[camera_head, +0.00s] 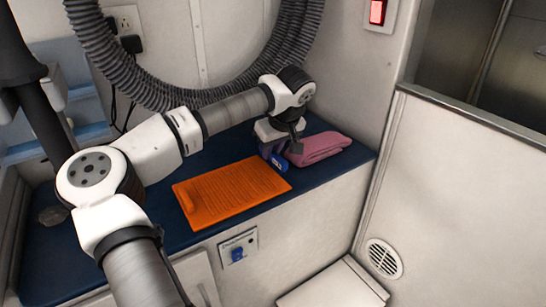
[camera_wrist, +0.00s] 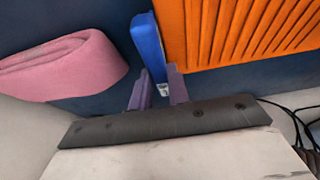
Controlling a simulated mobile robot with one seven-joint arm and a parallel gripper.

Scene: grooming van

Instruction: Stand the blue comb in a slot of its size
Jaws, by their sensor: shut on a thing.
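The blue comb (camera_wrist: 149,45) is between the two purple-grey fingers of my gripper (camera_wrist: 160,90) in the wrist view. My gripper is shut on it, and the comb's far end sticks out past the fingertips. In the head view the comb (camera_head: 277,162) shows below my gripper (camera_head: 276,148), just beyond the right end of the orange board. I cannot tell whether it touches the counter. Its teeth do not show clearly. The orange board (camera_head: 235,190) has rows of ridges or grooves and a raised bar at its left end; no slot of the comb's size can be made out.
A folded pink towel (camera_head: 320,148) lies on the dark blue counter (camera_head: 130,240), close to the right of my gripper. A wall rises behind, with a grey ribbed hose (camera_head: 180,98) above the counter. The counter's front edge is near the board.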

